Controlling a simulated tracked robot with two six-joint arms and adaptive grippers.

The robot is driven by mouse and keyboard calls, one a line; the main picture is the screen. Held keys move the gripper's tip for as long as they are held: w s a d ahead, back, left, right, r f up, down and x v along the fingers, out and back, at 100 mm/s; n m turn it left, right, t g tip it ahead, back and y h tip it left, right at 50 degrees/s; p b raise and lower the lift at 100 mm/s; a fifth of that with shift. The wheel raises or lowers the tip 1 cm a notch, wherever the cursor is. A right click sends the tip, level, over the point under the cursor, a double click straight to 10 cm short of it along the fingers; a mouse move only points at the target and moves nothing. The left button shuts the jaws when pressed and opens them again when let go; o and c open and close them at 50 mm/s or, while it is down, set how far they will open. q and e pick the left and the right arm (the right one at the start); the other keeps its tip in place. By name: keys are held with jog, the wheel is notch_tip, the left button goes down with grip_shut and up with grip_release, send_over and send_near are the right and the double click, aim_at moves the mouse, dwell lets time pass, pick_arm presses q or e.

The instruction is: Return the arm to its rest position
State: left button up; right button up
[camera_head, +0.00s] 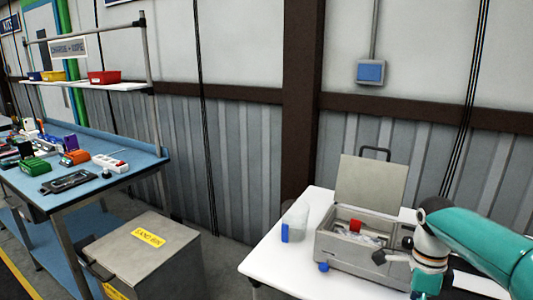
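My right arm, teal and grey, comes in from the right edge over the white table (280,262). My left arm and gripper are not in view.
A clear container with a blue patch (285,232) stands left of the box. A closed grey bin (140,250) stands on the floor. A blue workbench (120,178) at the left holds several tools and parts. The table's front left is bare.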

jog(key=s+a+f+n+g+y, duration=0.1)
jog(key=s+a+f, duration=0.2)
jog(key=f, duration=0.4)
jog(key=s+a+f+n+g, duration=0.1)
jog(key=s+a+f+n, duration=0.15)
jog(key=f, duration=0.35)
jog(key=s+a+f+n+g+y, duration=0.1)
jog(key=s+a+f, duration=0.25)
jog(key=f, duration=0.35)
jog(key=s+a+f+n+t+y, duration=0.1)
jog(key=s+a+f+n+y, duration=0.1)
jog(key=s+a+f+n, duration=1.15)
jog(key=w+n+t, duration=0.1)
jog(key=w+d+n+t, duration=0.1)
jog(key=t, duration=0.1)
jog(key=w+d+n+t, duration=0.1)
jog(key=n, duration=0.1)
jog(key=shift+w+f, duration=0.2)
jog(key=shift+w, duration=0.1)
